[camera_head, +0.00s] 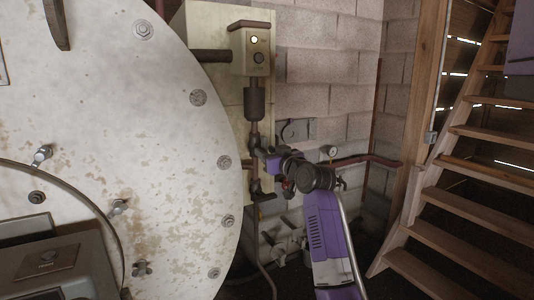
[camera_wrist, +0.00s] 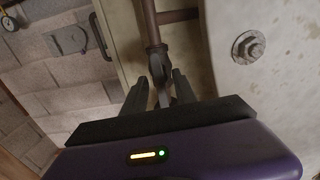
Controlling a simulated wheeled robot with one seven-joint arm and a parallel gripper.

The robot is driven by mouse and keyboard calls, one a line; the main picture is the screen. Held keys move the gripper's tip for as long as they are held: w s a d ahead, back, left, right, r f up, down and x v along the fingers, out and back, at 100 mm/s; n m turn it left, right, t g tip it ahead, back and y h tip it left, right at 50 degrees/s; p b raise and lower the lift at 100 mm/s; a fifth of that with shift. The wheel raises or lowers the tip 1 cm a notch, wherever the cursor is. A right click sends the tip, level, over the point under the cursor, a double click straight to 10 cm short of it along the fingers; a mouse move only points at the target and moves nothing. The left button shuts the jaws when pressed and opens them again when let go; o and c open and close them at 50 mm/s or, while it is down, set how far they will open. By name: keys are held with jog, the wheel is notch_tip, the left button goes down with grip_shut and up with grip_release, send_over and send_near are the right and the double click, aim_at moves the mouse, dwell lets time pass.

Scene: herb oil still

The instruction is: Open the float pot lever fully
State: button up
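The float pot appears to be the dark cylinder (camera_head: 254,103) on the vertical pipe, below a cream box. My gripper (camera_head: 262,157) is at the pipe below it, its fingers pointing left toward the pipe. In the wrist view my gripper (camera_wrist: 160,88) has its two dark fingers apart, on either side of a narrow grey part under a dark pipe fitting (camera_wrist: 157,60). I cannot tell whether that part is the lever or whether the fingers touch it. A small dark lever-like handle (camera_head: 264,198) sticks out to the right lower on the pipe.
A large pale bolted drum face (camera_head: 150,140) stands close on the left. A cream box (camera_head: 253,52) with a lit button is above. A gauge (camera_head: 332,151) and a red pipe (camera_head: 365,160) are behind my arm. Wooden stairs (camera_head: 470,180) rise on the right.

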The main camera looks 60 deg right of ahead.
jog(key=v, duration=0.8)
jog(key=shift+w, duration=0.15)
dwell(1.9)
